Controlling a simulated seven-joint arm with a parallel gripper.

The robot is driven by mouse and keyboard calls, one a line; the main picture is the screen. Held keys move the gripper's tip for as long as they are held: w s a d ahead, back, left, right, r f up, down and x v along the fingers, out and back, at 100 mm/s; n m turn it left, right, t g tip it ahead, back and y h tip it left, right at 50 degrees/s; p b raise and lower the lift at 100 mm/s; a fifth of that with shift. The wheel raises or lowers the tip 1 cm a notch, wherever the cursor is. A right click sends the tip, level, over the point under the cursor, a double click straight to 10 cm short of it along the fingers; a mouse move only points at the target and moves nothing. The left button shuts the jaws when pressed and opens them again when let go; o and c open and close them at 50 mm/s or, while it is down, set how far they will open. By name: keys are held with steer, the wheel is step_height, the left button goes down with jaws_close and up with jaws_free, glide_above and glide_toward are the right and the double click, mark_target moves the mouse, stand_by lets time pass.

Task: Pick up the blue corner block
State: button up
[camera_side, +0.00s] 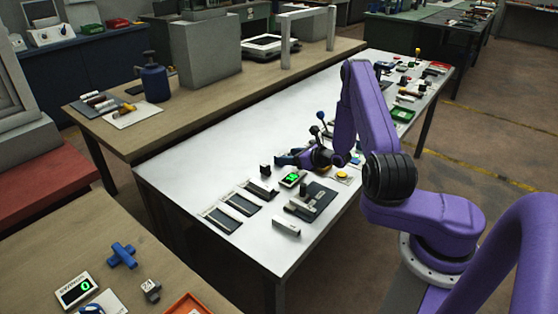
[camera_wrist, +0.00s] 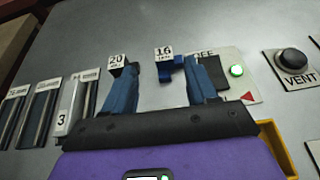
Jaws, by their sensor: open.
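My gripper (camera_wrist: 161,66) is open, with one blue finger on each side of the picture's middle. The block appears between the fingertips, nearer the right finger; I cannot tell whether they touch. Nothing is held. In the side view my gripper (camera_side: 294,157) is low over the table; its blue fingers and the block cannot be told apart there.
A dark block labelled 20 (camera_wrist: 121,67) stands by the left fingertip. Slotted trays (camera_wrist: 40,112) lie at left. A panel with a green light (camera_wrist: 237,71) and a black VENT button (camera_wrist: 292,60) are at right. The table's far part (camera_side: 230,120) is clear.

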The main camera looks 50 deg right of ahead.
steer(key=shift+d+x, duration=0.15)
steer(key=shift+x, duration=1.4)
steer(key=shift+d+x, duration=0.1)
steer(key=shift+x, duration=1.4)
steer(key=shift+s, duration=0.1)
steer(key=c, duration=1)
